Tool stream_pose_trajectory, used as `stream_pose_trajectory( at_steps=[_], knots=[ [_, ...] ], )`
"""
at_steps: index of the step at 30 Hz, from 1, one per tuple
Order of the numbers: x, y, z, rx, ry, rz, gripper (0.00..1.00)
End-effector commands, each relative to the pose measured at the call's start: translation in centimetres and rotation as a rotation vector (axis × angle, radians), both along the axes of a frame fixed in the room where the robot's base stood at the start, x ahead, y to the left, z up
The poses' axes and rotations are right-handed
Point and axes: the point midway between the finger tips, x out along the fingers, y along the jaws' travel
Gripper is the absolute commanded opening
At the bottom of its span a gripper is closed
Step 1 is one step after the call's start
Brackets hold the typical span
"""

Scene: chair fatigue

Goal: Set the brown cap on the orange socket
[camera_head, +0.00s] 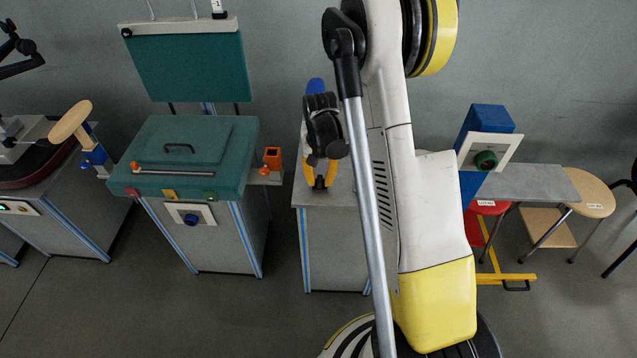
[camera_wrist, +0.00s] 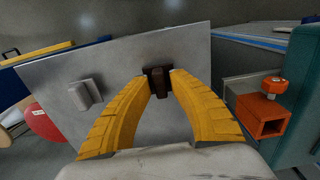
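The brown cap (camera_wrist: 158,83) is a small dark piece between my fingertips in the wrist view. My gripper (camera_wrist: 159,77) has yellow fingers that close in on it from both sides, over the grey table top. I cannot tell whether the cap touches the table. In the head view my gripper (camera_head: 319,181) points down at the table left of my arm, and the cap is too small to make out. The orange socket (camera_head: 272,158) is an open-ended box on a ledge beside the green cabinet, left of my gripper. It also shows at right in the wrist view (camera_wrist: 261,119).
A grey block (camera_wrist: 84,95) lies on the grey table (camera_wrist: 122,118), left of the cap. An orange knob (camera_wrist: 274,86) sits by the socket. The green cabinet (camera_head: 179,150) stands left of the table, with a gap between.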

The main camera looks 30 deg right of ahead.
Motion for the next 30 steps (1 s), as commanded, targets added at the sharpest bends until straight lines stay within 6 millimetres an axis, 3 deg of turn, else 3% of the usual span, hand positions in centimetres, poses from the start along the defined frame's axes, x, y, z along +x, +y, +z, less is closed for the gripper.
stream_pose_trajectory(
  at_steps=[30],
  knots=[
    [0.0, 0.0, 2.2, 0.001, 0.001, 0.000, 0.00]
  ],
)
